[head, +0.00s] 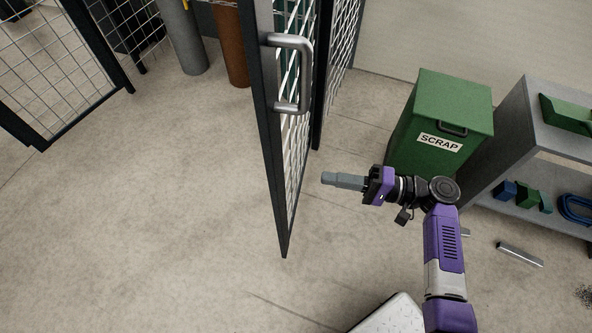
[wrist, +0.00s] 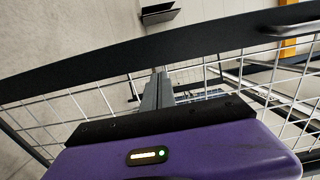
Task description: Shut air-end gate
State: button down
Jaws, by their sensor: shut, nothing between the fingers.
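The mesh gate (head: 268,140) with a dark frame stands swung open near the middle of the head view, seen nearly edge-on. Its silver pull handle (head: 305,75) is on the upper part of its near upright. My gripper (head: 326,179) is shut and empty, to the right of the gate, with its fingers pointing left towards the mesh. In the wrist view, the gate's dark frame bar (wrist: 110,65) and white mesh lie just beyond my fingers (wrist: 157,90). I cannot tell whether the fingertips touch the gate. Part of the handle shows at the upper right there.
A mesh panel (head: 55,60) is at the upper left, with a grey cylinder (head: 183,38) and a rust-brown cylinder (head: 231,45) behind. Floor left of the gate is clear.

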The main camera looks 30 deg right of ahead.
aim_at(283, 171)
jog(key=x, duration=0.8)
jog(key=shift+w+a+f, duration=0.1)
jog(key=shift+w+a, duration=0.2)
